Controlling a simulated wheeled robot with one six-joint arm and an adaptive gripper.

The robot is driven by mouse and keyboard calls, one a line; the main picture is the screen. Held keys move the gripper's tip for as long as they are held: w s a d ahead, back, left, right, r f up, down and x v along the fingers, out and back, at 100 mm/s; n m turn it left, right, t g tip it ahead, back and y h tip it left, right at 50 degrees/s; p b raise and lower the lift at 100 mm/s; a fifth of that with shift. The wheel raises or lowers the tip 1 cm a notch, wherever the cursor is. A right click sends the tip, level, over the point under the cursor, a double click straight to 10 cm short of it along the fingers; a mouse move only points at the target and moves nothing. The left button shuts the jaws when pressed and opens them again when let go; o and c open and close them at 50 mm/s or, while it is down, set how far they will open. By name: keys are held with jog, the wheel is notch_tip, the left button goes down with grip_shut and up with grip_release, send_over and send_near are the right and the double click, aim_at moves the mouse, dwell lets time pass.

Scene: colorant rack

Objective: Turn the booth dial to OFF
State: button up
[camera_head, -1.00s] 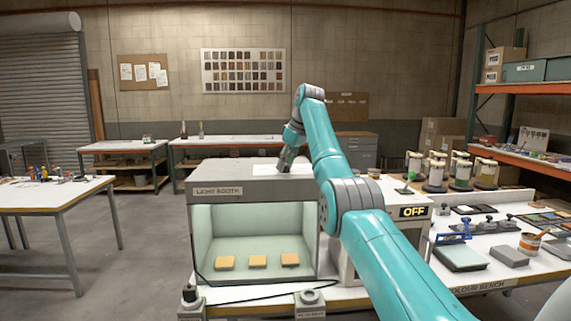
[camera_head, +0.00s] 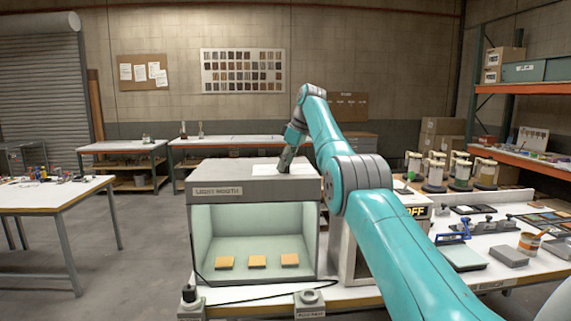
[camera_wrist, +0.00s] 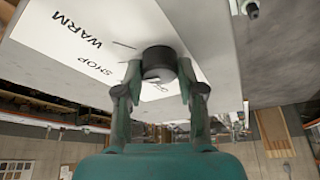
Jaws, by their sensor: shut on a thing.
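The light booth (camera_head: 255,190) is a grey box with a lit, pale green interior on the bench. Its dial is a dark round knob (camera_wrist: 158,62) on a white label plate (camera_wrist: 90,50) on top. The plate reads WARM and SHOP; another marking by the knob is partly hidden, and I cannot read which position the dial points to. My gripper (camera_wrist: 158,72) is shut on the knob, one finger on each side. In the head view my gripper (camera_head: 286,161) is at the booth's top, and the knob is hidden there.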

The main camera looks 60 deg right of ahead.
jog(key=o, duration=1.1)
jog(key=shift+m, duration=0.3)
